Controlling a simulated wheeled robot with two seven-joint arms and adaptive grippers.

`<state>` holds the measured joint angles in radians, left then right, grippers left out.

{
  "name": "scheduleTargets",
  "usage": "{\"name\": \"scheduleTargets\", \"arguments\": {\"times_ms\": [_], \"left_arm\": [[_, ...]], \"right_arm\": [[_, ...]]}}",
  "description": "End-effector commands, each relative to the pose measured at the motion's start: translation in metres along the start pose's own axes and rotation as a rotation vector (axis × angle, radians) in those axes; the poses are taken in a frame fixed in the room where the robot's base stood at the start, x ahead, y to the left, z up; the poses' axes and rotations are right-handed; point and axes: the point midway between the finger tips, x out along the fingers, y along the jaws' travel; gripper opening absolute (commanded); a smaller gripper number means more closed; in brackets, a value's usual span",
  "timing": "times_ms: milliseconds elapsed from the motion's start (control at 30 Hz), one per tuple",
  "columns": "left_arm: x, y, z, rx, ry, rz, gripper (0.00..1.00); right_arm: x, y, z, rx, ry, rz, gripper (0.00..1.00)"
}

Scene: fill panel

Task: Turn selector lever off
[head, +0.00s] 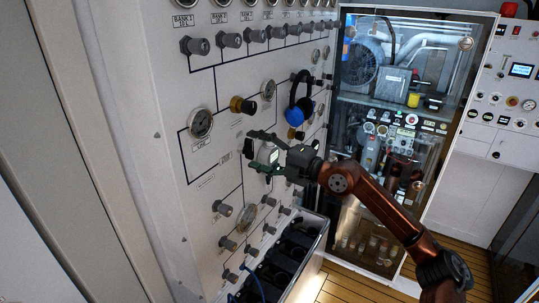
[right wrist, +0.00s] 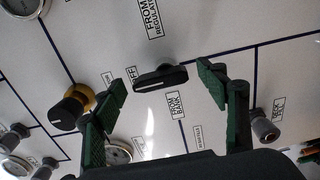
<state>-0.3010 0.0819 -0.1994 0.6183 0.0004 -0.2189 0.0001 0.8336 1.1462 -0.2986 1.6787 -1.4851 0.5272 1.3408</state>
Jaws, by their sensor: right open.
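The selector lever (right wrist: 160,78) is a black bar with a white line, mounted on the white panel. In the right wrist view it lies nearly level across the picture, its left end close to the OFF label (right wrist: 131,73). My right gripper (right wrist: 163,84) is open, with one green-padded finger to each side of the lever and apart from it. In the head view the right gripper (head: 263,151) is in front of the panel, and the lever (head: 248,148) shows as a small dark shape by its fingers. My left gripper is not in view.
A brass-collared knob (right wrist: 72,108) is left of the lever, and a grey knob (right wrist: 264,127) is to the right. A blue-and-black headset (head: 298,103) hangs on the panel (head: 165,110) above the gripper. An open crate (head: 312,262) stands below. A glass-front cabinet (head: 345,75) is at right.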

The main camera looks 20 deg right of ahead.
Motion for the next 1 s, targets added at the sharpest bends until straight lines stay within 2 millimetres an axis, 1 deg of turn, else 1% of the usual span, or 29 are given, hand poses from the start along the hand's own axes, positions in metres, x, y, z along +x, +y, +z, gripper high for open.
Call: {"name": "scheduleTargets", "arguments": {"times_ms": [167, 300, 500, 700, 800, 1000], "left_arm": [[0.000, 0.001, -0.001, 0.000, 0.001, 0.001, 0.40], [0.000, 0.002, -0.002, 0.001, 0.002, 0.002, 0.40], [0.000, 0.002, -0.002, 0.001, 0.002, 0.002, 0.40], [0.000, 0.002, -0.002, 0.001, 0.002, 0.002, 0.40], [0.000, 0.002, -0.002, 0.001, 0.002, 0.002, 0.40], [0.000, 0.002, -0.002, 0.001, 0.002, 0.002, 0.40]], "right_arm": [[-0.030, -0.002, 0.001, -0.002, -0.004, -0.004, 0.67], [-0.058, -0.002, 0.001, -0.002, -0.003, -0.006, 0.67], [-0.090, -0.002, 0.001, -0.001, -0.003, -0.003, 0.67], [-0.108, 0.000, 0.001, -0.001, -0.003, -0.001, 0.67], [-0.112, 0.000, 0.001, -0.001, -0.002, -0.001, 0.67], [-0.114, 0.001, 0.000, -0.001, -0.001, 0.001, 0.67]]}}
